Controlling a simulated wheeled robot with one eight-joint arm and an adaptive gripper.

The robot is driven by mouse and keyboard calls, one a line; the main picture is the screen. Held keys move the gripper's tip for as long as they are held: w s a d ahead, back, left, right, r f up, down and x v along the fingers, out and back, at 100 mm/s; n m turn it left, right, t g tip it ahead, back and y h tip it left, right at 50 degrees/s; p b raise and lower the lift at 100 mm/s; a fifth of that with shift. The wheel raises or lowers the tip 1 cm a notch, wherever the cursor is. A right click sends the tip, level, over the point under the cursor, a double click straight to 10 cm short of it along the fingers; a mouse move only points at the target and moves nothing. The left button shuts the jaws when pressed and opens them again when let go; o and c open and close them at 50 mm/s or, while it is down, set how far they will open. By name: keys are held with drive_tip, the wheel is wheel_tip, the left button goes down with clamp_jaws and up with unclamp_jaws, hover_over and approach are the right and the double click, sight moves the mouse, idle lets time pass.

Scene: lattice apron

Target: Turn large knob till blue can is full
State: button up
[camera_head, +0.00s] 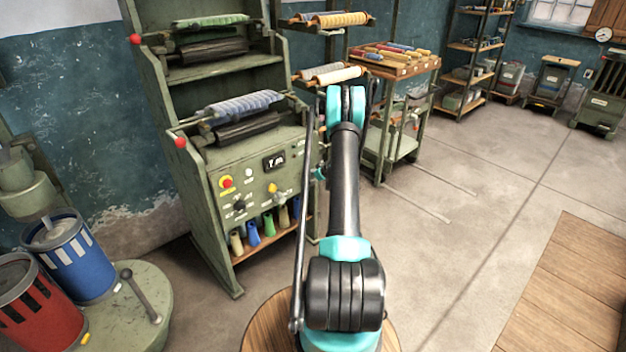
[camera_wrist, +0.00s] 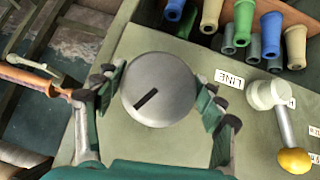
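A large silver knob (camera_wrist: 159,91) with a dark slot-like mark on its face fills the middle of the wrist view. The fingers of my gripper (camera_wrist: 160,98) stand apart on both sides of it, with their pads very close to its rim. I cannot tell whether they touch it. In the head view, my arm hides the gripper, and I cannot make out this knob. The blue can (camera_head: 70,257), with white stripes, stands upright at the left on a round green base (camera_head: 136,318). Greyish material shows inside its top.
A striped red can (camera_head: 40,312) stands beside the blue one. The green machine's panel (camera_head: 215,192) carries smaller controls. Beside the knob are a "LINE" label (camera_wrist: 229,79) and a yellow-tipped lever (camera_wrist: 284,128). Open floor (camera_head: 470,215) lies right.

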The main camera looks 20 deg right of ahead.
drive_tip(key=c, duration=0.5)
drive_tip(key=shift+m+g+y, duration=0.3)
drive_tip(key=shift+m+y, duration=0.2)
drive_tip(key=shift+y, duration=0.3)
drive_tip(key=m+y, duration=0.1)
drive_tip(key=y, duration=0.2)
drive_tip(key=shift+m+g, duration=0.4)
drive_tip(key=m+y, duration=0.1)
drive_tip(key=y, duration=0.1)
drive_tip(key=m+y, duration=0.1)
drive_tip(key=y, duration=0.1)
drive_tip(key=shift+a+m+g+y, duration=0.1)
drive_tip(key=shift+m+g+y, duration=0.2)
drive_tip(key=shift+y, duration=0.1)
drive_tip(key=o, duration=1.2)
